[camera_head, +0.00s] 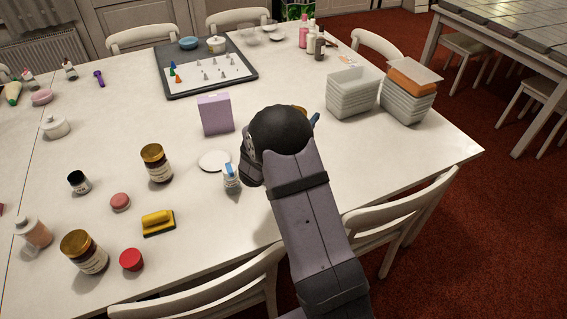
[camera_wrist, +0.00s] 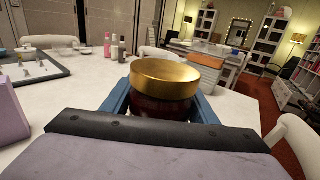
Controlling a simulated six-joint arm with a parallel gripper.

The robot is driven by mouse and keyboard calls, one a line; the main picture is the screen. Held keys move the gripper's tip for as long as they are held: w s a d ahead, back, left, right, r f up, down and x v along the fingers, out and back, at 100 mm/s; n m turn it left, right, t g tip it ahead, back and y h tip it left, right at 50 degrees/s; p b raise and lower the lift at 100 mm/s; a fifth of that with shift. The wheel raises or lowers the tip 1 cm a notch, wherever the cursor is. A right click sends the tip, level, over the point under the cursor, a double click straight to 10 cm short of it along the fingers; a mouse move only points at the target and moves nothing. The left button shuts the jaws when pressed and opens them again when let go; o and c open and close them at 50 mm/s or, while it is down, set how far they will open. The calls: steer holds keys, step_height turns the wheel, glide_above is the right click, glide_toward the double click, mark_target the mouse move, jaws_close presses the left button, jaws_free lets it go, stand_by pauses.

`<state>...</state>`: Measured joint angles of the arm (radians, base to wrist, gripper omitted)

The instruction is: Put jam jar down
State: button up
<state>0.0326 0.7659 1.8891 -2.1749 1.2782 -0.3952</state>
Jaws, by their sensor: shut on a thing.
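A jam jar with a gold lid (camera_wrist: 164,78) and dark red contents is upright between the blue fingers of my gripper (camera_wrist: 161,106) in the wrist view. My gripper is shut on it. In the head view my arm hides most of the jar and gripper; one blue fingertip shows to the right of my wrist. I cannot tell whether the jar's base touches the white table (camera_head: 270,215). Two other gold-lidded jars stand on the table, one at the middle left (camera_head: 156,164) and one at the front left (camera_head: 85,252).
A purple box (camera_head: 215,114) and white disc (camera_head: 214,161) are left of my gripper. A small blue-topped bottle (camera_head: 231,178) stands close by. Stacked containers (camera_head: 352,94) stand to the right. A dark tray (camera_head: 170,92) lies behind. Bare table lies right of my wrist.

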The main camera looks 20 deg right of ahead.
steer(key=shift+f+p, duration=0.6)
steer(key=shift+f, duration=4.25)
steer(key=shift+f, duration=0.1)
steer(key=o, duration=1.6)
steer(key=shift+f, duration=0.15)
steer(key=shift+r, duration=0.25)
steer(key=b+v, duration=0.2)
steer(key=v, duration=1)
steer(key=shift+f, duration=0.1)
